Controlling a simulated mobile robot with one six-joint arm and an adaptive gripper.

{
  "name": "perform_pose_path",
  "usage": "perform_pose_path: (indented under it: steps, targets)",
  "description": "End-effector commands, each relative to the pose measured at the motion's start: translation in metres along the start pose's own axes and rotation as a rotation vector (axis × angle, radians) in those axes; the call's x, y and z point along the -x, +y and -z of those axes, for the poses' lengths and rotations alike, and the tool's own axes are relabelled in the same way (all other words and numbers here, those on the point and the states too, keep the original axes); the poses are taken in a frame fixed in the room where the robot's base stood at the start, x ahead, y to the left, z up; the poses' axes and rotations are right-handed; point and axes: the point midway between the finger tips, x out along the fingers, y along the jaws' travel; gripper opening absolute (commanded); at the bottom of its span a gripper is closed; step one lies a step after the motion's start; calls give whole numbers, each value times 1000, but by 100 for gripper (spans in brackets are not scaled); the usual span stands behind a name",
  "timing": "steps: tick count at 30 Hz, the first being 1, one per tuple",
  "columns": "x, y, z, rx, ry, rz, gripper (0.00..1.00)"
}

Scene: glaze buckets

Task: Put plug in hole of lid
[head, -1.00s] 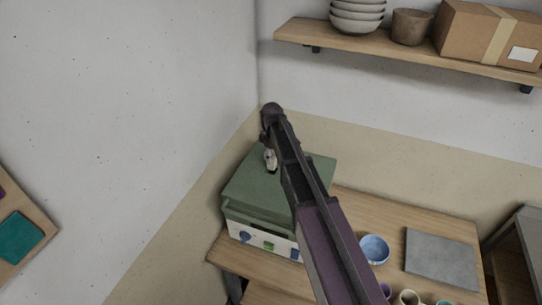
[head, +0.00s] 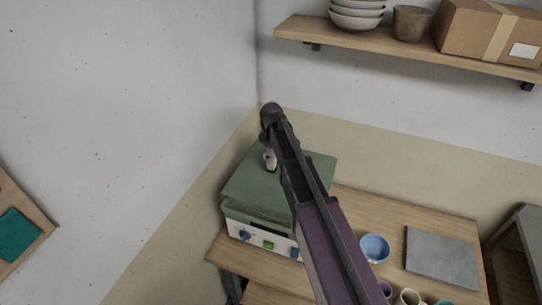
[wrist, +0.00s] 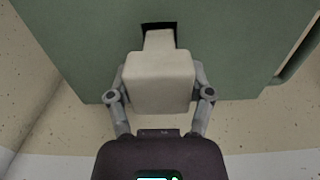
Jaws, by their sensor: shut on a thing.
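The green lid (head: 248,188) lies on top of a pale box with a control panel, and it fills most of the wrist view (wrist: 75,50). The hole (wrist: 158,26) is a dark rectangular opening in the lid. The plug (wrist: 161,85) is an off-white block with a narrower end. My gripper (wrist: 160,80) is shut on its wide part, one finger on each side. The narrow end overlaps the near edge of the hole in the wrist view; I cannot tell how deep it is. In the head view my arm hides the hole and much of the plug.
The box stands on a wooden table (head: 345,203) in the corner. A blue bowl (head: 374,248), a grey slab (head: 441,257) and several small cups are to the right. A wall shelf (head: 400,52) with stacked bowls (head: 357,15), a pot and a cardboard box is above.

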Motion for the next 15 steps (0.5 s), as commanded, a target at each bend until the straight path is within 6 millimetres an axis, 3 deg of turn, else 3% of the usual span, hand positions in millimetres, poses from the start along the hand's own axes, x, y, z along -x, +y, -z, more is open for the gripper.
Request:
perform_pose_path:
  steps: [15]
  targets:
    - [-14,0,0,0,0,0,15]
